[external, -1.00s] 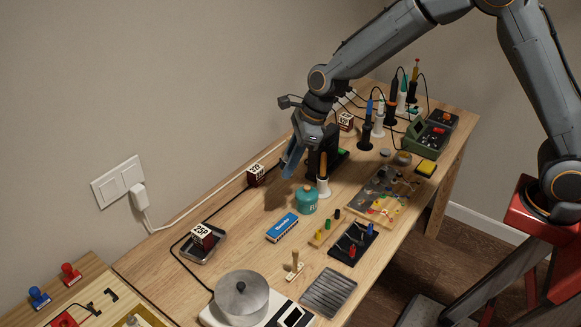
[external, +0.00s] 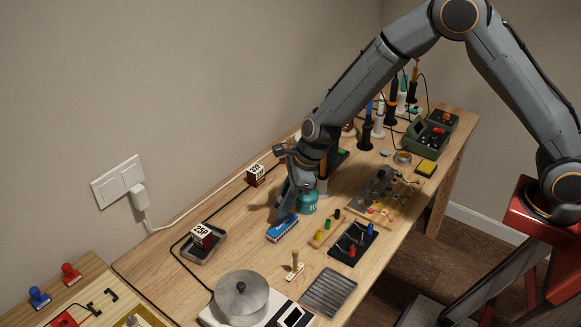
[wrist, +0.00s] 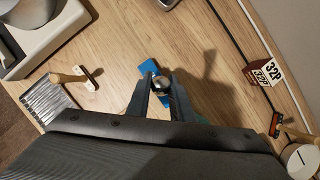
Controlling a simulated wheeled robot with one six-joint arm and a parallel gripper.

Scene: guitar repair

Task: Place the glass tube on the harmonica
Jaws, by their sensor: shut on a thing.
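The blue harmonica (external: 281,230) lies on the wooden workbench, left of the teal canister. In the wrist view a blue part of the harmonica (wrist: 149,67) shows just beyond my fingertips. My gripper (external: 284,208) points down over the far end of the harmonica. In the wrist view my gripper (wrist: 160,92) is shut on a small round, shiny thing, the glass tube (wrist: 162,84), seen nearly end-on between the fingers. The tube cannot be made out in the external view. I cannot tell whether it touches the harmonica.
The teal canister (external: 308,203) stands close beside my gripper. A steel pot (external: 241,296) is at the front left, and a tray with a 25P box (external: 203,237) is near the wall. Small coloured pieces (external: 318,234) lie to the right. Bench left of the harmonica is clear.

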